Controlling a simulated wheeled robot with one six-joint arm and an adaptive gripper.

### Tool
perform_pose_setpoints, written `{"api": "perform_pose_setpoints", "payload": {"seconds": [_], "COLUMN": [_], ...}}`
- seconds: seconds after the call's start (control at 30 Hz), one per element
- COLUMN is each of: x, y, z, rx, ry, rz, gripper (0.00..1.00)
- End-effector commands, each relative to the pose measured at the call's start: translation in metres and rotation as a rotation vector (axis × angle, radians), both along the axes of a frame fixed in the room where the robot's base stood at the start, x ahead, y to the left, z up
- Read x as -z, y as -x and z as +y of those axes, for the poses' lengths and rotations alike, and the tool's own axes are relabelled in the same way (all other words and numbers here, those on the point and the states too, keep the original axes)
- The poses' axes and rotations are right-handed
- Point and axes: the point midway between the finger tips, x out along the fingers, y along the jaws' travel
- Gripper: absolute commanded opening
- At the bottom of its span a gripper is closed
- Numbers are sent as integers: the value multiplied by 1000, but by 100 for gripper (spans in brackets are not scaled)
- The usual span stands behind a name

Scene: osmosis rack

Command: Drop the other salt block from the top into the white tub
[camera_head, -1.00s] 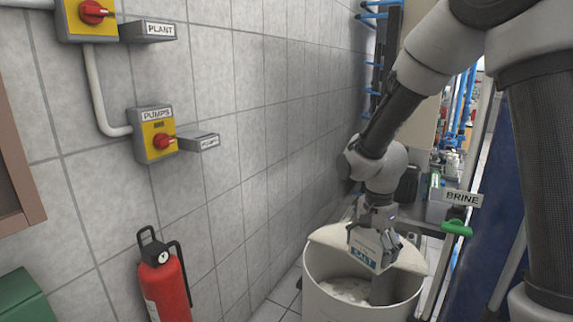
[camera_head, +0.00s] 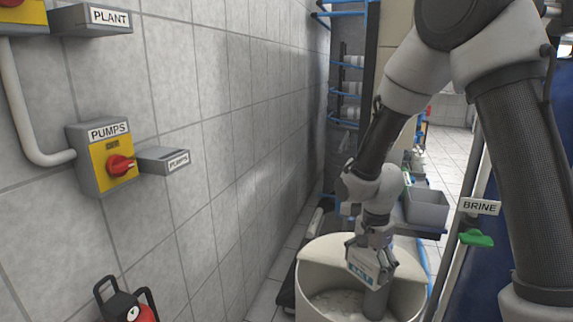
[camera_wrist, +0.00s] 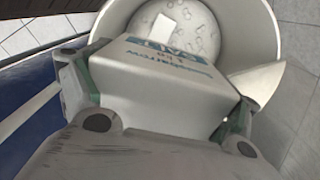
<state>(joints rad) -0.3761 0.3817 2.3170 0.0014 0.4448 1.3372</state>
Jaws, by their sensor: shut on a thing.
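The white salt block (camera_head: 361,269) with blue lettering is held between the fingers of my gripper (camera_head: 372,256), over the open mouth of the white tub (camera_head: 313,277). In the wrist view my gripper (camera_wrist: 158,105) is shut on the salt block (camera_wrist: 170,75), its fingers at both sides. The tub (camera_wrist: 262,40) lies below it, with a pale, spotted surface inside. A small white rectangular shape (camera_wrist: 164,22) shows in there. A grey cylinder (camera_head: 376,300) stands inside the tub, partly hidden by the block.
A tiled wall with a PUMPS switch (camera_head: 106,158) is at left. A fire extinguisher (camera_head: 128,303) is at lower left. A green BRINE valve handle (camera_head: 476,238) is right of the tub. A grey bin (camera_head: 425,208) stands behind the tub.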

Motion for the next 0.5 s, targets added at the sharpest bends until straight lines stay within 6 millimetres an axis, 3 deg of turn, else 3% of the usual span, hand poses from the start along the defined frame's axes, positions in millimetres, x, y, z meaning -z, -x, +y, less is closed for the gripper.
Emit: {"api": "perform_pose_setpoints", "payload": {"seconds": [0.43, 0.47, 0.5], "x": [7, 7, 7], "y": [-1, -1, -1], "z": [0, 0, 0], "rx": [0, 0, 0], "ry": [-1, -1, -1], "rz": [-3, -3, -3], "gripper": [19, 94, 100]}}
